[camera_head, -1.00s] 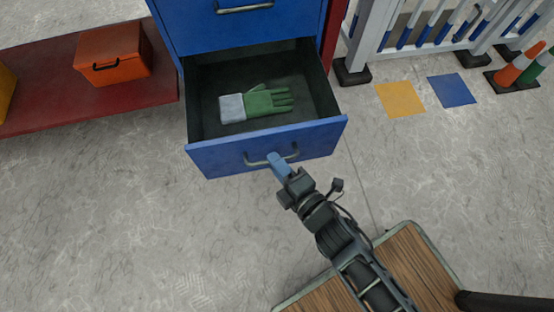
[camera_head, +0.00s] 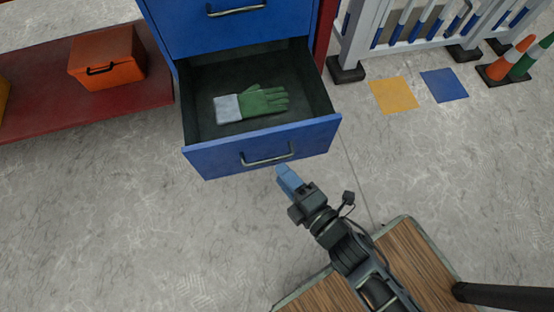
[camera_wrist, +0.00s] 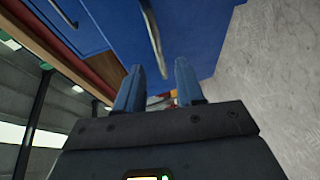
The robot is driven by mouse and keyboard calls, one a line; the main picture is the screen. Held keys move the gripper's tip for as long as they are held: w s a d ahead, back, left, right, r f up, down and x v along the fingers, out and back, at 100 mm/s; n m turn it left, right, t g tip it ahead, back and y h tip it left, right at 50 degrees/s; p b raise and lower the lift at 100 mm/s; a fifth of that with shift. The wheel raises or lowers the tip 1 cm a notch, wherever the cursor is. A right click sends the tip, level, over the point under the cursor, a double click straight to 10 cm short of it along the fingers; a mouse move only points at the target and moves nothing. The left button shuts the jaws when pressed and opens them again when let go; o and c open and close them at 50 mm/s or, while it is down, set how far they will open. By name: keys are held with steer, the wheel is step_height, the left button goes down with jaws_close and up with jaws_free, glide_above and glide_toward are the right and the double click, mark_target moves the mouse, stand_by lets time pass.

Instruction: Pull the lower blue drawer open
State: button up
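The lower blue drawer (camera_head: 225,158) stands pulled out from the blue cabinet, its inside open to view. Its metal bar handle (camera_head: 268,157) is on the front face and is free of my gripper. A green and grey glove (camera_head: 252,102) lies in the drawer. My gripper (camera_head: 282,171) is just in front of the drawer front, below and right of the handle, apart from it. In the wrist view, my two blue fingers (camera_wrist: 158,88) stand apart with nothing between them, and the handle (camera_wrist: 152,38) shows beyond them against the blue front.
The upper blue drawer (camera_head: 200,25) is above. An orange toolbox (camera_head: 107,62) sits on a red shelf (camera_head: 140,98) at left. A white barrier (camera_head: 400,40) and traffic cones (camera_head: 508,58) are at upper right. The floor in front of the drawer is clear.

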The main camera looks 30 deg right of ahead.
steer(key=shift+s+d+r, duration=0.1)
steer(key=shift+s+r, duration=0.05)
steer(key=shift+s, duration=0.6)
steer(key=shift+s+r, duration=0.1)
steer(key=shift+s, duration=0.6)
steer(key=s+d+r+m+g+h, duration=0.1)
steer(key=s+d+r+m, duration=0.2)
steer(key=s+r+m, duration=0.7)
steer(key=s+d+r+m, duration=0.4)
steer(key=s+r+m, duration=0.3)
steer(key=r, duration=0.5)
step_height(320, 180, up, 23)
steer(key=m+p, duration=0.1)
steer(key=p, duration=2.1)
steer(key=shift+w+f+p, duration=0.2)
steer(key=shift+w+p, duration=0.2)
steer(key=shift+w, duration=0.05)
